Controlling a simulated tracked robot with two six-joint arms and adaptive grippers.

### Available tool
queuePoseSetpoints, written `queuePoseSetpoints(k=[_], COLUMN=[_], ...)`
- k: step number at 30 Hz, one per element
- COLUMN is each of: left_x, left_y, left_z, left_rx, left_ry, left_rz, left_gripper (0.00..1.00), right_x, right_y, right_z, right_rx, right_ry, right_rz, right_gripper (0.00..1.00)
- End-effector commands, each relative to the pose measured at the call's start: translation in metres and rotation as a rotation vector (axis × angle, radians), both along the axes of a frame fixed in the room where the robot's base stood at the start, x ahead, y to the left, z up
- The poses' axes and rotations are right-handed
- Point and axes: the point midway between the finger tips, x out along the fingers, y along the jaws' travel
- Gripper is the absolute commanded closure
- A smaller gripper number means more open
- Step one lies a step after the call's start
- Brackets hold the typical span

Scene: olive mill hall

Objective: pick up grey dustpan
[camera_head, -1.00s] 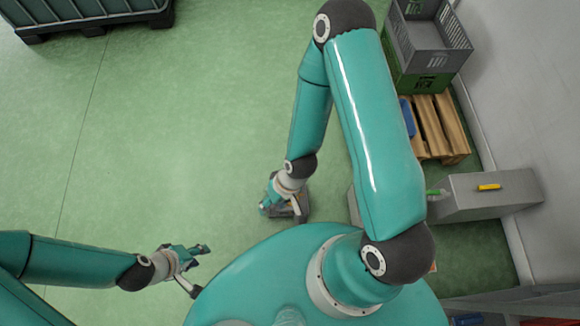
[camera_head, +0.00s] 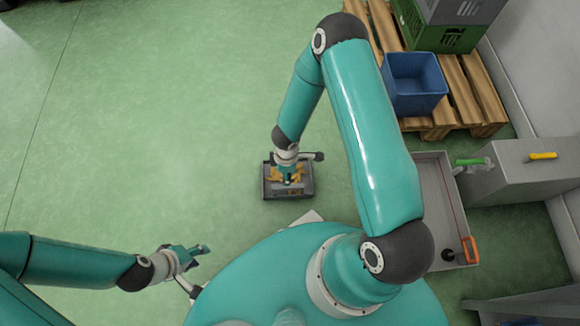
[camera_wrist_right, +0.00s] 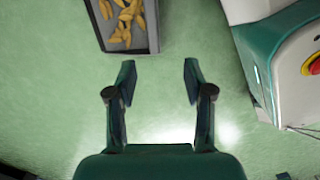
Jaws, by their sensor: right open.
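The grey dustpan (camera_head: 272,188) lies on the green floor in front of my base, with yellow-brown leaves in it. In the right wrist view the dustpan (camera_wrist_right: 152,28) shows at the top left, beyond my fingertips, and is cut off by the picture edge. My right gripper (camera_head: 288,180) hangs over the dustpan in the head view and hides part of it. In the wrist view my right gripper (camera_wrist_right: 160,78) is open, with nothing between its fingers. My left gripper (camera_head: 204,252) is beside my base, away from the dustpan. Its jaw gap is unclear.
A wooden pallet (camera_head: 470,98) at the upper right bears a blue bin (camera_head: 415,88) and a green crate (camera_head: 436,37). A grey box (camera_head: 525,172) and a shallow tray (camera_head: 437,195) with an orange-handled item (camera_head: 471,250) stand at right. The floor at left is clear.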

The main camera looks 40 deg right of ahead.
Motion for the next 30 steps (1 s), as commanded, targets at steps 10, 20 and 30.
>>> queuePoseSetpoints(k=[10, 20, 30], left_x=[0.0, 0.0, 0.0], left_y=[0.0, 0.0, 0.0], left_z=[-0.025, -0.044, -0.054], left_rx=[0.0, 0.0, 0.0], left_ry=[-0.001, 0.0, 0.0], left_rz=[0.0, 0.0, 0.0], left_gripper=[0.6, 0.6, 0.6], right_x=[0.006, 0.006, 0.005], right_y=[-0.006, -0.007, -0.008], right_z=[-0.056, -0.116, -0.139], right_rx=[-0.02, -0.019, -0.018], right_ry=[-0.018, -0.019, -0.02], right_rz=[0.025, 0.023, 0.021], right_gripper=[0.48, 0.48, 0.48])
